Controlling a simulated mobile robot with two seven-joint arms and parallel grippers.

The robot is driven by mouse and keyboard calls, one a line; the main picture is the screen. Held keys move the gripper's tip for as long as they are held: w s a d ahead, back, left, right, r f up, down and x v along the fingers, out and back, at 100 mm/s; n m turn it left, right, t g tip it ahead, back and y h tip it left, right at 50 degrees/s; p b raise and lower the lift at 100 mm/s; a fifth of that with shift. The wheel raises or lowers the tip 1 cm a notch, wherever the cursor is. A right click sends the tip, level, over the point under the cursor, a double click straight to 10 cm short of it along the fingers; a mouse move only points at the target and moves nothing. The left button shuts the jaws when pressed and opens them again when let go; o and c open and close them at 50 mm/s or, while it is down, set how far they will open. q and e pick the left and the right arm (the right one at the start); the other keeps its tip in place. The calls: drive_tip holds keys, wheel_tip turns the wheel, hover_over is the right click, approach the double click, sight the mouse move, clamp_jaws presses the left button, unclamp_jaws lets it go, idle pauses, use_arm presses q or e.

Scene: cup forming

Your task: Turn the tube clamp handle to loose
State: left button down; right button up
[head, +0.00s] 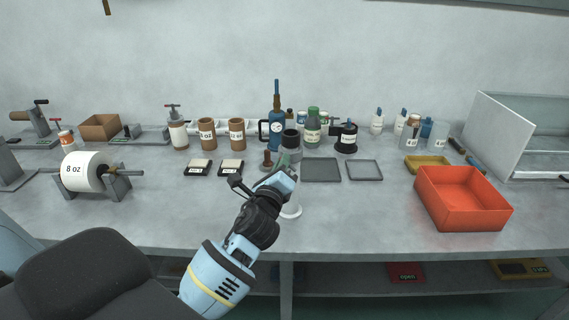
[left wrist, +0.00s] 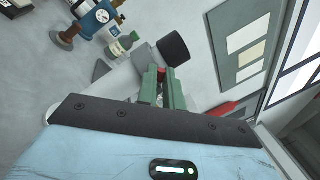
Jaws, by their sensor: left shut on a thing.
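My left gripper (head: 284,164) reaches over the middle of the bench. In the left wrist view its green fingers (left wrist: 161,82) are shut on a small red piece, which looks like the tube clamp handle (left wrist: 161,73). Most of that handle is hidden between the fingers. Just beyond the fingertips is a grey body with a black cylindrical top (left wrist: 173,48), which also shows in the head view (head: 291,138). My gripper and wrist hide much of the clamp, so I cannot tell the handle's angle. My right gripper is not in view.
A white round base (head: 291,211) shows beside my wrist. Flat grey trays (head: 322,169) lie to the right, then an open orange bin (head: 462,200). The front right-centre of the bench is clear.

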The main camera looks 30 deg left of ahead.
use_arm(q)
drive_tip(key=shift+a+f+n+y+b, duration=0.1)
drive_tip(key=shift+f+n+y+b, duration=0.25)
drive_tip(key=shift+n, duration=1.3)
drive_tip(key=shift+d+f+n+y+b, duration=0.1)
drive_tip(key=shift+n+y+b, duration=0.4)
drive_tip(key=shift+n, duration=1.2)
drive_tip(key=shift+a+f+n+y+b, duration=0.1)
drive_tip(key=shift+f+n+y+b, duration=0.3)
drive_tip(key=shift+n, duration=1.25)
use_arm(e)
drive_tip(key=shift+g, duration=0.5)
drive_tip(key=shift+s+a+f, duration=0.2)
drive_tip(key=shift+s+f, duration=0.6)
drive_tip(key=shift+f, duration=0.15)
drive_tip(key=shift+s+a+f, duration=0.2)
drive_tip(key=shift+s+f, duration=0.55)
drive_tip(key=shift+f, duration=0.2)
use_arm(q)
drive_tip(key=shift+r+n+g, duration=0.15)
drive_tip(key=shift+n+g, duration=0.15)
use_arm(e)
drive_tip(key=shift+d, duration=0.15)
use_arm(q)
drive_tip(key=c, duration=1.5)
unclamp_jaws()
drive_tip(key=shift+c, duration=0.2)
drive_tip(key=shift+s, duration=0.1)
